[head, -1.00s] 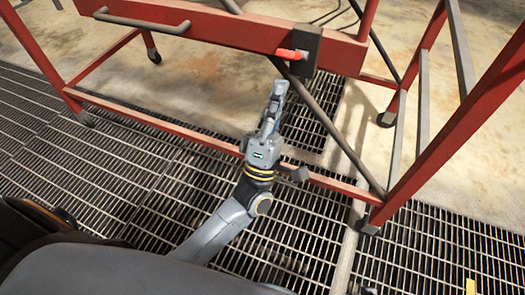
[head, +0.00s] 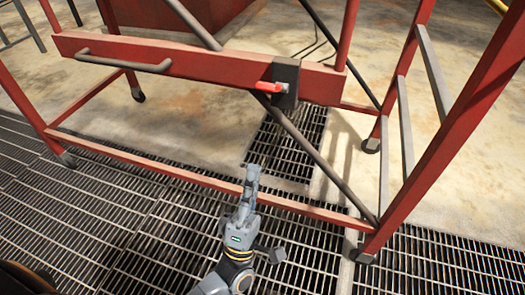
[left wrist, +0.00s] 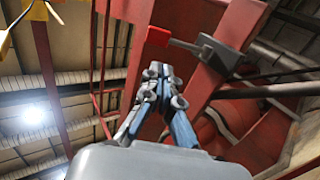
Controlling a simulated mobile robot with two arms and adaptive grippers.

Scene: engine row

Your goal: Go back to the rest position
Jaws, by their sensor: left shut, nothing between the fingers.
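My left gripper (head: 250,177) is in the lower middle of the head view, pointing up and away, over the lower red bar of a red frame. Its fingers are shut and hold nothing. In the left wrist view the closed fingers (left wrist: 160,75) point up toward the red frame (left wrist: 205,85). A small red handle (head: 269,87) on a dark grey block (head: 286,84) sits on the frame's upper red beam. The fingertips are apart from it, below it in the head view. The red handle also shows in the left wrist view (left wrist: 158,37). My right gripper is not in view.
The red wheeled frame (head: 180,60) stands across the view, with a grey bar handle (head: 123,62) and diagonal grey braces. Its casters (head: 371,145) stand near the floor grating (head: 90,210). Bare concrete (head: 450,150) lies behind and to the right.

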